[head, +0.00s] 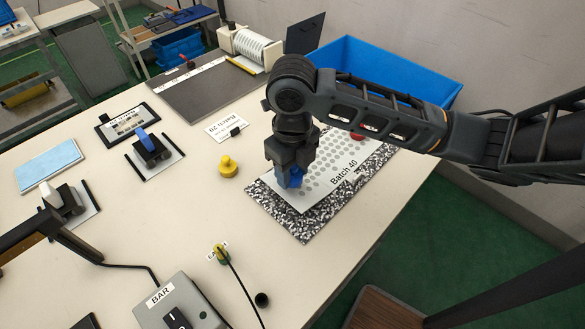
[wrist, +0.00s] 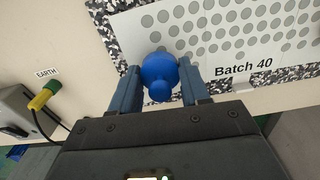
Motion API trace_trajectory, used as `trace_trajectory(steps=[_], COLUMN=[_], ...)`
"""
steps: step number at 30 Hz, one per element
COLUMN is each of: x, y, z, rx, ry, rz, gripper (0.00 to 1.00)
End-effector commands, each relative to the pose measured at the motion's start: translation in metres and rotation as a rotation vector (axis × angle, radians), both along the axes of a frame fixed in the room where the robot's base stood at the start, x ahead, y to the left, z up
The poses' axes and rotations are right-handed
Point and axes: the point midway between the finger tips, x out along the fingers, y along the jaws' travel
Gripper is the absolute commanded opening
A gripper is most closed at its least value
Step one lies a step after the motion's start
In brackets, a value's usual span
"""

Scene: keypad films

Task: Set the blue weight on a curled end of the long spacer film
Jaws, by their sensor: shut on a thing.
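The blue weight (wrist: 160,78) is round with a knob and sits between the two fingers of my gripper (wrist: 159,68) in the wrist view. In the head view my gripper (head: 289,180) points down over the near left end of the white dotted film marked "Batch 40" (head: 328,183). The film also shows in the wrist view (wrist: 225,40), with the weight over its edge. I cannot tell whether the weight touches the film. A red weight (head: 357,136) is at the film's far end, partly hidden by my arm. Any curl at the near end is hidden by my gripper.
A speckled black and white mat (head: 300,228) lies under the film. A yellow weight (head: 228,167) stands to its left. A blue bin (head: 385,72) is behind. The earth plug (head: 222,254) and its cable are in front. The table between is clear.

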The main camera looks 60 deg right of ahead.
Motion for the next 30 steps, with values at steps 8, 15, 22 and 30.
trace_trajectory(steps=[8, 15, 22, 30], x=[0.0, 0.0, 0.0, 0.0], y=[0.0, 0.0, 0.0, 0.0], z=[-0.009, -0.015, -0.021, -0.029], rx=[0.0, -0.001, -0.001, 0.0], ry=[-0.001, 0.0, 0.0, 0.001], rz=[0.001, 0.0, 0.0, 0.001], gripper=[0.06, 0.06, 0.06, 0.06])
